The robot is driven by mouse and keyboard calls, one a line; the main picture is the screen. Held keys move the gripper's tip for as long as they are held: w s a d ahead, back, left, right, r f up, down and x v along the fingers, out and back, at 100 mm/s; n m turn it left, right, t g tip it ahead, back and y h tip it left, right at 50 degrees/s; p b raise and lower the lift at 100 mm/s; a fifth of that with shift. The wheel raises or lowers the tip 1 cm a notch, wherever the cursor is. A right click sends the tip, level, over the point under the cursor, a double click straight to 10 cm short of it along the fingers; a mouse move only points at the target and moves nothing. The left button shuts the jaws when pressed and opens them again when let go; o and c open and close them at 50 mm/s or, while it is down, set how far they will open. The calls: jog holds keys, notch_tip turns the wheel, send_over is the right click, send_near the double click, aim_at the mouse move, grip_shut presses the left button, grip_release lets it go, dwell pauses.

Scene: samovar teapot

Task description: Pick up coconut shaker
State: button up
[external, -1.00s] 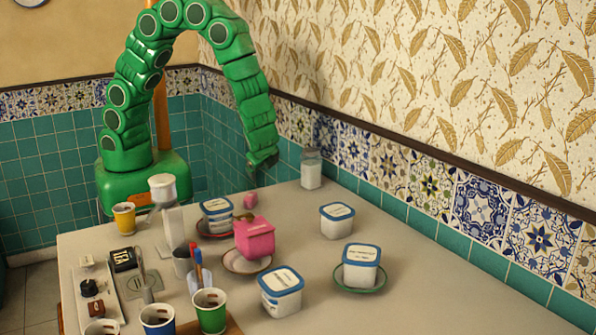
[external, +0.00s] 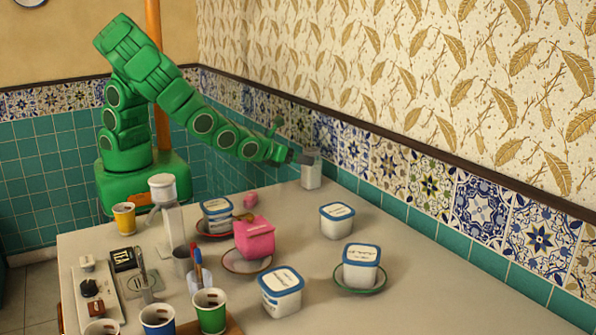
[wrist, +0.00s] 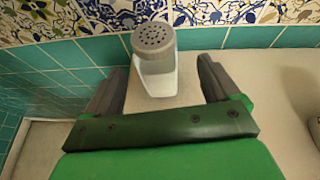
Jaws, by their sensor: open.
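The coconut shaker (external: 311,172) is a clear jar with white contents and a grey lid, upright at the table's back edge by the tiled wall. In the wrist view the shaker (wrist: 155,70) shows its perforated grey lid and white body. My gripper (external: 302,158) is at the shaker's upper part, coming in from the left. In the wrist view my gripper (wrist: 166,80) is open, with one finger on each side of the shaker and a visible gap to each. The shaker stands between or just beyond the fingertips; the exact depth is hard to tell.
A pink box (external: 254,238) on a saucer and several blue-lidded tubs, one of them a white tub (external: 337,221), stand nearer the camera. A small pink object (external: 250,201) lies left of the shaker. The tiled wall (external: 326,135) is close behind.

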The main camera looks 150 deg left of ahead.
aim_at(317, 148)
jog(key=shift+a+m, duration=0.2)
jog(key=shift+m, duration=0.3)
jog(key=shift+s+x, duration=0.1)
jog(key=shift+x, duration=1.25)
jog(key=shift+s+x, duration=0.15)
jog(key=shift+x, duration=2.3)
jog(key=shift+a+r, duration=0.1)
jog(key=shift+r, duration=0.05)
jog(key=shift+c, duration=0.5)
jog(key=c, duration=1.1)
jog(key=shift+w+r, duration=0.1)
jog(key=shift+r, duration=4.9)
